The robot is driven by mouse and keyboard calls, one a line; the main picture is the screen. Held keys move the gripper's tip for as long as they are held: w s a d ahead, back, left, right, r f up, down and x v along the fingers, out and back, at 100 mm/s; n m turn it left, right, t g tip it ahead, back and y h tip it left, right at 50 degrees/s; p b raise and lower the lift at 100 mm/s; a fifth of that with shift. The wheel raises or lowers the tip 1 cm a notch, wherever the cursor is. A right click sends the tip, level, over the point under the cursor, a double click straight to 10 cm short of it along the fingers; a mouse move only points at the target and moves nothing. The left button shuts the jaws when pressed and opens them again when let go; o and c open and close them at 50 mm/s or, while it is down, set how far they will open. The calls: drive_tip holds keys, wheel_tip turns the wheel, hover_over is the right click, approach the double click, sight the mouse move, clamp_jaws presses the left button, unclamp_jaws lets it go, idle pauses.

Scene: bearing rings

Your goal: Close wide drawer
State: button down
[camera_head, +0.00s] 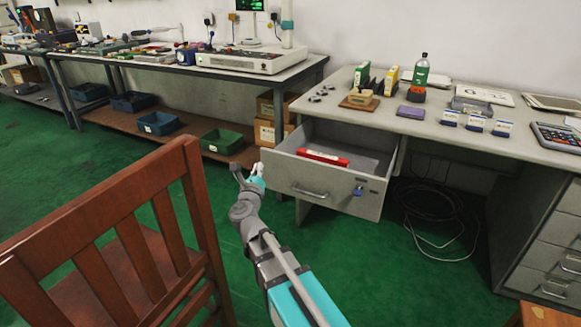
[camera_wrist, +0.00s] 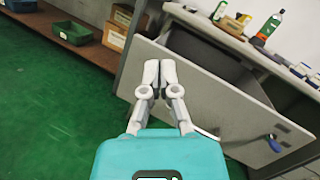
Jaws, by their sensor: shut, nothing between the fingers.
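The wide drawer (camera_head: 316,188) under the right desk is pulled open, with a red box (camera_head: 322,158) lying inside. Its grey front has a bar handle (camera_head: 310,192) and a blue item at the lock (camera_head: 359,191). In the wrist view the drawer front (camera_wrist: 205,95) fills the middle and right, and the blue item (camera_wrist: 274,144) shows at lower right. My gripper (camera_wrist: 158,66) is shut and empty, and it appears in front of the left part of the drawer front. In the head view my gripper (camera_head: 256,170) is just left of the drawer front. I cannot tell whether it touches.
A wooden chair (camera_head: 120,240) stands at the left front. The desk (camera_head: 440,122) holds a bottle (camera_head: 421,72), small boxes and a calculator (camera_head: 557,136). Cables (camera_head: 428,203) lie under the desk. Cardboard boxes (camera_head: 270,118) stand behind the drawer's left side. Green floor is clear before the drawer.

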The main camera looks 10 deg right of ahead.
sight(292, 159)
drive_tip(key=shift+s+d+f+m+g+h+b, duration=0.2)
drive_tip(key=shift+s+d+f+m+g+h, duration=0.25)
drive_tip(key=shift+f+m+g+h, duration=0.8)
drive_tip(key=shift+s+d+f+m+g+h+b, duration=0.2)
drive_tip(key=shift+s+d+m+h, duration=0.35)
drive_tip(key=shift+m, duration=1.4)
drive_tip(key=shift+s+d+f+m+g+h+b, duration=0.3)
drive_tip(key=shift+f+m+g+h, duration=0.55)
drive_tip(key=shift+m, duration=0.75)
drive_tip(key=shift+w+r, duration=0.1)
drive_tip(key=shift+r, duration=0.1)
drive_tip(key=x, duration=1.3)
drive_tip(key=shift+w+d+r, duration=0.15)
drive_tip(key=shift+w+d, duration=0.1)
